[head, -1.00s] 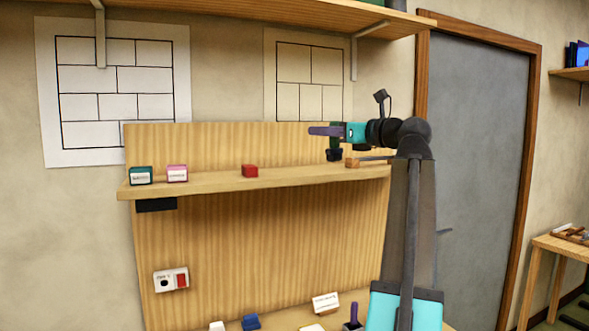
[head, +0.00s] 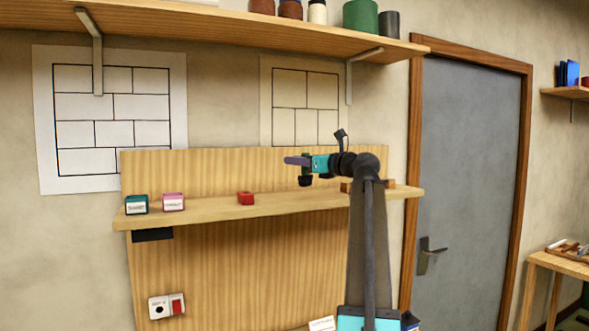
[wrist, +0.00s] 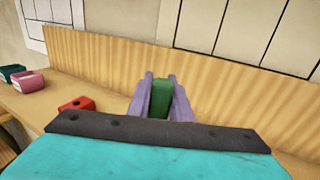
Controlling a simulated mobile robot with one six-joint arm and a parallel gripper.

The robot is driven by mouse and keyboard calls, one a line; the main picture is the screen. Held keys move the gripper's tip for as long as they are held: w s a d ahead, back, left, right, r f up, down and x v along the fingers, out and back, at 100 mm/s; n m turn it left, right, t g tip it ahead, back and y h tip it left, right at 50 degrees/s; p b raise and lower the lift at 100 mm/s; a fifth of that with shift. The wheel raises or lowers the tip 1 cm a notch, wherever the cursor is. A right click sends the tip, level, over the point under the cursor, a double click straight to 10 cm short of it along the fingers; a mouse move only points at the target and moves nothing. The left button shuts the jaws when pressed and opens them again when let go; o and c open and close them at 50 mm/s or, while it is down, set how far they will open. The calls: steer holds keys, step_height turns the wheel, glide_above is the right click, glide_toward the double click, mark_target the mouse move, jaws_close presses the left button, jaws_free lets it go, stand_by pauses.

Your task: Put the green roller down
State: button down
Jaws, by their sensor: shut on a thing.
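My gripper (head: 288,161) has purple fingers and is shut on the green roller (head: 306,171). The roller hangs upright below the fingers, with a dark lower end. In the wrist view the green roller (wrist: 161,98) shows between the two purple fingers (wrist: 160,85). In the head view its lower end appears just above the back of the wooden bench shelf (head: 215,204); I cannot tell the exact gap. The roller is right of the red block (head: 246,198). Its lower part is hidden in the wrist view.
A green labelled box (head: 137,205) and a pink labelled box (head: 173,202) stand at the shelf's left. A wooden block (head: 347,187) sits right, partly behind my arm. The upright back board (head: 220,172) rises behind. The shelf between red block and roller is clear.

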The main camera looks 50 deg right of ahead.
steer(key=shift+w+d, duration=0.25)
steer(key=shift+w, duration=0.3)
steer(key=shift+f, duration=0.1)
steer(key=shift+f+p, duration=0.85)
steer(key=shift+f, duration=0.85)
steer(key=shift+f, duration=0.15)
steer(key=c, duration=1.6)
jaws_free()
steer(key=shift+s, duration=0.2)
